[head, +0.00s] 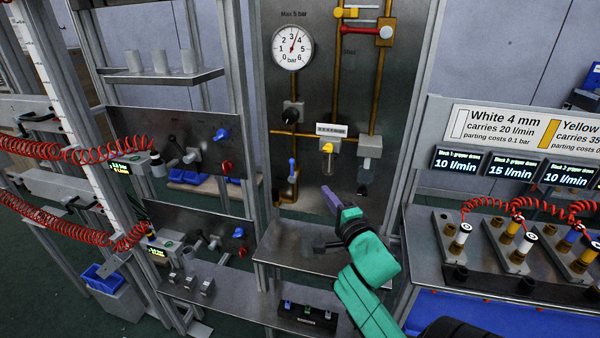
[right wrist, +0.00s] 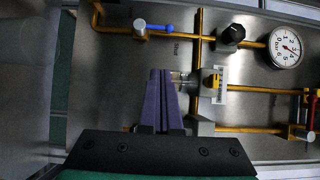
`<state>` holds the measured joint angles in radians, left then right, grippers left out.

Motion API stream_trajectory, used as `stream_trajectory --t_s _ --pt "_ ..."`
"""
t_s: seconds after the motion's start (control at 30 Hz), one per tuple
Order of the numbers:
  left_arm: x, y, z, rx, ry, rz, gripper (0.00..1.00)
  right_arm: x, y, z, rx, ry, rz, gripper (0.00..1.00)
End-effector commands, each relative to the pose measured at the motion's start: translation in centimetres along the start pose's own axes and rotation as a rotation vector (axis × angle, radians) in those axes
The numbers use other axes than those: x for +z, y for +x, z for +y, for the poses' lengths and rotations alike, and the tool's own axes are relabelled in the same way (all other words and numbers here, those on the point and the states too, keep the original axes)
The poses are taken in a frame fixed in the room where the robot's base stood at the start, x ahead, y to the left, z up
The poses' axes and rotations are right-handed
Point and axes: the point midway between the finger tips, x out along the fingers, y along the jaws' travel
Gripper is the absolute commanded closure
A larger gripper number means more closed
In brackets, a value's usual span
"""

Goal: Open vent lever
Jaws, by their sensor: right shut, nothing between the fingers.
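A small blue lever (head: 292,168) sits on a brass pipe fitting low on the left of the grey gauge panel (head: 330,90); in the head view its handle points up. The blue lever also shows in the right wrist view (right wrist: 158,28), lying across the picture beside a small label too blurred to read. My right gripper (head: 326,194), with purple fingers, is in front of the panel, below and right of the blue lever and apart from it. Its fingers (right wrist: 160,72) are together and empty. My left gripper is not in view.
A pressure gauge (head: 292,46) reads above 3 bar, over a black knob (head: 292,112). A clear bowl with a yellow top (head: 327,152) hangs right of the lever. A metal shelf (head: 290,250) lies below. Other blue levers (head: 221,134) (head: 238,232) are on panels at left.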

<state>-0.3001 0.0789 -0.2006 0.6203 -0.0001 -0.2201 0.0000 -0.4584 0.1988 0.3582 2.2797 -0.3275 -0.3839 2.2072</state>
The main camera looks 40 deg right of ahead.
Motion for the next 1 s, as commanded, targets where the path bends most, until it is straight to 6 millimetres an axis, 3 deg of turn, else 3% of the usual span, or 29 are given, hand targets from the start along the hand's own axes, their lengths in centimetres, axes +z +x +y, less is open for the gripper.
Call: stream_trajectory --t_s 0.27,0.67,0.8,1.0 --pt "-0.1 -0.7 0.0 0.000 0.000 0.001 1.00 0.0 1.6 -0.2 0.001 -0.004 -0.001 1.00" --pt "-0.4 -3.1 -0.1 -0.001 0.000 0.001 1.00 0.0 10.2 -0.3 0.002 -0.003 0.001 1.00" --pt "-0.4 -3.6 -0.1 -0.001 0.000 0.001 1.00 1.8 11.9 -0.1 0.003 0.000 0.000 1.00" --pt "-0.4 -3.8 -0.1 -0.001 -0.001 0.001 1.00 2.8 12.9 0.1 0.003 -0.001 0.001 1.00"
